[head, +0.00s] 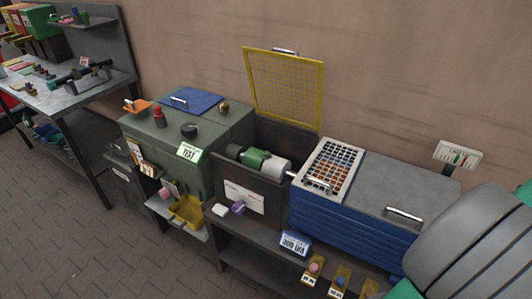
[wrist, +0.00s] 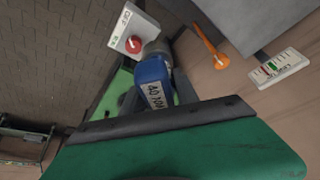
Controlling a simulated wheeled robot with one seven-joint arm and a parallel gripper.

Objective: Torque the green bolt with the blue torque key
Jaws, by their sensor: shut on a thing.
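In the wrist view my gripper (wrist: 158,92) is shut on a blue key (wrist: 151,71). The key has a pale label with dark characters, only partly readable, and a grey rounded end pointing away from me. The dark fingers are partly hidden behind the key and the green, dark-edged body at the bottom. My gripper is outside the head view. I cannot make out a green bolt for sure in either view. A blue labelled block (head: 295,242) sits on the low front shelf in the head view.
A white box with a red button (wrist: 133,45) is close to the key's end. An orange tool (wrist: 210,45) and a white panel (wrist: 279,68) are at the wall. A green-and-white cylinder (head: 254,158) lies in an open bin under a raised yellow mesh lid (head: 285,88).

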